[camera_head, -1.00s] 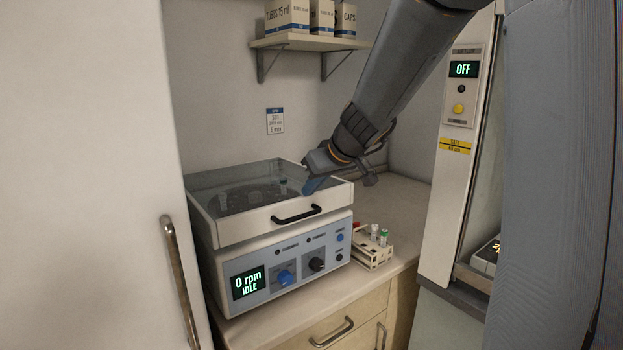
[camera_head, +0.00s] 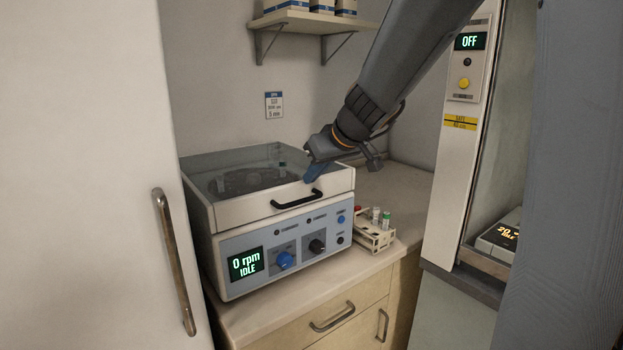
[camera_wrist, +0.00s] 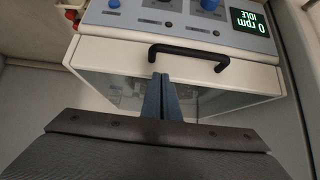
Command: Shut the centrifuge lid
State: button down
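The centrifuge (camera_head: 285,250) stands on the counter at the left, its display reading 0 rpm IDLE. Its lid (camera_head: 235,212), with a clear top and white frame, lies down over the body; I see no clear gap along the front. The black lid handle (camera_head: 297,200) is on the lid's front face, and it also shows in the wrist view (camera_wrist: 188,50). My gripper (camera_head: 314,178) points down at the lid's front edge, just behind the handle. In the wrist view its blue fingers (camera_wrist: 160,78) are together with nothing between them. Whether they touch the lid cannot be told.
A small tube rack (camera_head: 372,238) with several tubes stands right of the centrifuge. The counter (camera_head: 398,195) behind it is clear. A tall white door (camera_head: 80,180) is close on the left. A cabinet (camera_head: 465,140) with an OFF display stands right. A shelf (camera_head: 310,22) hangs above.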

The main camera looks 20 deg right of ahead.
jog(key=shift+s+f, duration=0.2)
jog(key=shift+f, duration=0.35)
jog(key=s+d+r, duration=0.2)
jog(key=s+r, duration=0.4)
jog(key=r, duration=0.6)
jog(key=s+a+f+m+g+h, duration=0.1)
jog(key=s+a+f+g, duration=0.1)
jog(key=s+f, duration=0.4)
jog(key=s+a+f+m+g+h, duration=0.1)
jog(key=s+f, duration=0.5)
jog(key=f, duration=0.9)
jog(key=s+a+f+m+g, duration=0.1)
jog(key=s+a+f+g, duration=0.2)
jog(key=s+f, duration=0.3)
notch_tip(320, 180, down, 5)
jog(key=shift+s+m+g+h, duration=0.3)
jog(key=shift+s+g+h, duration=0.1)
jog(key=shift+g, duration=0.3)
jog(key=c, duration=2.5)
grip_release()
